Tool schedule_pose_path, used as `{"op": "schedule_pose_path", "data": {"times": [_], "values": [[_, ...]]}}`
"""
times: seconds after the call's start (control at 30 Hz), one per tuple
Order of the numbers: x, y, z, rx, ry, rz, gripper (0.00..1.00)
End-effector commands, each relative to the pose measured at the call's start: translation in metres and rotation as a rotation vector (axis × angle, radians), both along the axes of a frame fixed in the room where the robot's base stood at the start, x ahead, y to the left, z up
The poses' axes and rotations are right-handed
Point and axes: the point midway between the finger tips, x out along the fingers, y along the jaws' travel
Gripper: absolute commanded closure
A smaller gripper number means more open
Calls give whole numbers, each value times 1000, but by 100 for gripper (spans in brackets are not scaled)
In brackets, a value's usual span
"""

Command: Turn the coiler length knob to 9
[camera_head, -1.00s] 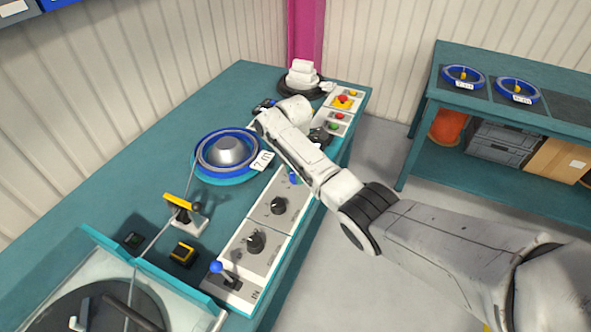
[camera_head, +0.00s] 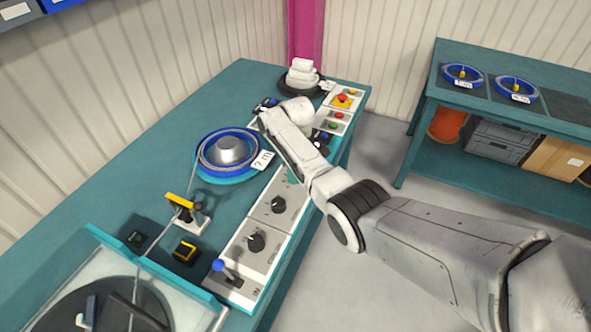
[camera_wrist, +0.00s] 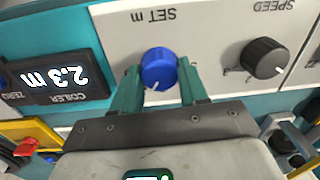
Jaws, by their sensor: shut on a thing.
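In the wrist view, the blue length knob (camera_wrist: 159,69) sits on the pale panel at the "SET m" label (camera_wrist: 155,15), which appears upside down. Its white pointer line faces the picture's bottom, slightly left. My gripper (camera_wrist: 160,82) has its two green fingers on either side of the knob, shut on it. In the head view, my arm hides most of the knob and fingers; the knob's dial numbers cannot be read.
A black speed knob (camera_wrist: 263,58) stands close beside my right finger. In the head view, the control panel (camera_head: 241,272) carries black knobs and a blue-tipped lever (camera_head: 219,266). A blue reel (camera_head: 228,150) lies on the teal bench. A red stop button (camera_head: 343,98) is beyond my arm.

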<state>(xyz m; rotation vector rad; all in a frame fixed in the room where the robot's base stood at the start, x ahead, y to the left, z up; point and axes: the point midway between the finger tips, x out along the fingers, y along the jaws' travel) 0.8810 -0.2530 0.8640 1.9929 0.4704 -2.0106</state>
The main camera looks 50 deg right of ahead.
Motion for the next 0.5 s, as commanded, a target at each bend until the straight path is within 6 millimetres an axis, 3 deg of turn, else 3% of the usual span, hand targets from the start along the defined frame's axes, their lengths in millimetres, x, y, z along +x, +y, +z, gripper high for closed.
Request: {"op": "schedule_pose_path", "data": {"times": [0.5], "values": [[0,-1,1,-1,-1,-481,87]]}}
